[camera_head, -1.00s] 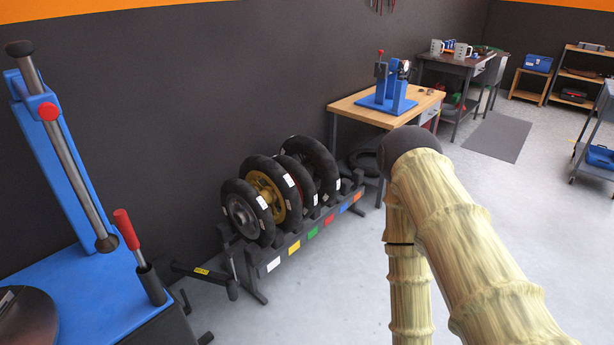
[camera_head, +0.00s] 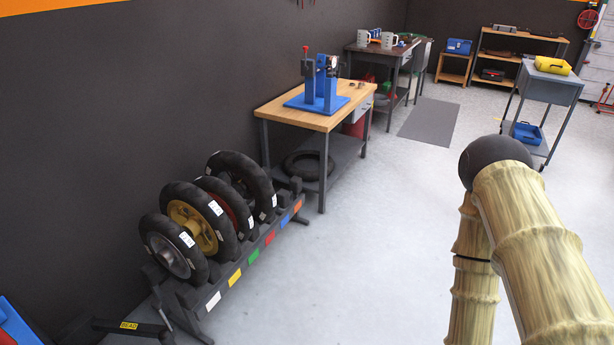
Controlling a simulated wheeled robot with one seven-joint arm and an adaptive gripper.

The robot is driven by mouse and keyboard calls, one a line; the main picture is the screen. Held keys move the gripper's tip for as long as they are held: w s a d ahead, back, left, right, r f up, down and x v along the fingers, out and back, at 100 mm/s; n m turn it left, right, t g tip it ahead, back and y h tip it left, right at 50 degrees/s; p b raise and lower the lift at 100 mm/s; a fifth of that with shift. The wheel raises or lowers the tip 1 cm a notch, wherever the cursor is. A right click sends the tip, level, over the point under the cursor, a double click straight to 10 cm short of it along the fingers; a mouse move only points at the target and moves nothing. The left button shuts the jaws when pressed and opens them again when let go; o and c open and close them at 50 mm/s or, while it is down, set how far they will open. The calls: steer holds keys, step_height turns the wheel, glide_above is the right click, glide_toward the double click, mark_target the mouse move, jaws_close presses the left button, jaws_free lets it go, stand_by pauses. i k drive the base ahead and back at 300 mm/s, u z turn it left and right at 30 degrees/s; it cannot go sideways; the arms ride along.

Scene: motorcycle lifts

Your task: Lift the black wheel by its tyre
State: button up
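Several tyred wheels stand upright side by side in a dark floor rack (camera_head: 232,272) by the wall. The farthest, whose rim looks dark and is mostly hidden, seems to be the black wheel (camera_head: 256,180). In front of it stand a red-rimmed wheel (camera_head: 226,196), a gold-rimmed wheel (camera_head: 193,226) and, nearest, a grey-rimmed wheel (camera_head: 173,252). All have black tyres with white labels. My arm, with a bamboo-like covering, rises at the right, well apart from the rack. My gripper is not in view.
A wooden-topped workbench (camera_head: 330,118) with a blue stand (camera_head: 320,90) is just beyond the rack, a loose tyre (camera_head: 307,165) on its lower shelf. A grey trolley (camera_head: 546,92) stands back right. Open floor lies right of the rack. A bar labelled GEAR (camera_head: 128,325) is near left.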

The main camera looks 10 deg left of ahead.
mark_target(248, 179)
steer(key=z, duration=0.25)
steer(key=i, duration=1.4)
steer(key=u, duration=0.85)
steer(key=i, duration=0.85)
steer(key=u, duration=0.9)
